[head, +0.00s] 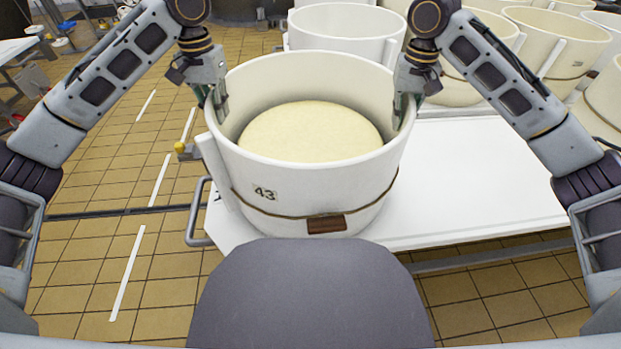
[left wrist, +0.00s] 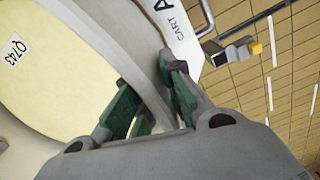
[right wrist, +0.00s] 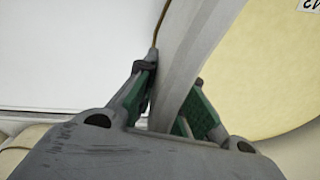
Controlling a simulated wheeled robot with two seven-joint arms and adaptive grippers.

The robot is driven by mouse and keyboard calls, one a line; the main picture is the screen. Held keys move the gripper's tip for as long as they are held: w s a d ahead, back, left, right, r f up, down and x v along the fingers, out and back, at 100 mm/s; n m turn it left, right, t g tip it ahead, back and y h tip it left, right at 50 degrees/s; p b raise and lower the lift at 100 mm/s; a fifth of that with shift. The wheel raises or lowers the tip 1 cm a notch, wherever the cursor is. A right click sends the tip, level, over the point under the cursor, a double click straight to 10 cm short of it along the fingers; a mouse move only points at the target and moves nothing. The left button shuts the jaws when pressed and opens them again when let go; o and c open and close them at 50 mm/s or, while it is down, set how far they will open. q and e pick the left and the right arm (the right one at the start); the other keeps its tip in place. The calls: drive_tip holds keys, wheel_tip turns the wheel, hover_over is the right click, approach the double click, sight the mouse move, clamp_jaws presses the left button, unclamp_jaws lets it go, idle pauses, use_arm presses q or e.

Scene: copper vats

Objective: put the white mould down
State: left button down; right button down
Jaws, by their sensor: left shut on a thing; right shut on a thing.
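The white mould (head: 300,187) is a round tub marked 43, with a cord and a small brown plate low on its front. A pale cheese (head: 310,131) lies inside it. The mould is upright at the left end of the white cart top (head: 480,180); I cannot tell whether its base touches the top. My left gripper (head: 219,105) is shut on the left of its rim, and the wall shows between the green pads in the left wrist view (left wrist: 150,105). My right gripper (head: 402,108) is shut on the right of the rim, also seen in the right wrist view (right wrist: 175,108).
The cart top is bare right of the mould. A metal handle (head: 193,215) sticks out at the cart's left end. Another white mould (head: 345,28) stands close behind, with several cream tubs (head: 560,45) at the back right. Tiled floor (head: 95,240) is open on the left.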

use_arm(q)
drive_tip(key=shift+a+f+b, duration=0.2)
drive_tip(key=shift+f+b, duration=0.25)
drive_tip(key=shift+b, duration=0.05)
use_arm(e)
drive_tip(key=shift+d+f, duration=0.25)
drive_tip(key=shift+f, duration=0.2)
use_arm(q)
drive_tip(key=c, duration=1.5)
unclamp_jaws()
drive_tip(key=shift+c, duration=0.2)
use_arm(e)
drive_tip(key=c, duration=1.5)
unclamp_jaws()
drive_tip(key=shift+c, duration=0.2)
use_arm(q)
drive_tip(key=shift+d, duration=0.1)
use_arm(e)
drive_tip(key=shift+a, duration=0.15)
use_arm(q)
drive_tip(key=shift+r, duration=0.15)
drive_tip(key=shift+r, duration=5.8)
use_arm(e)
drive_tip(key=shift+a, duration=0.1)
drive_tip(key=shift+r, duration=0.25)
drive_tip(key=shift+r, duration=5.7)
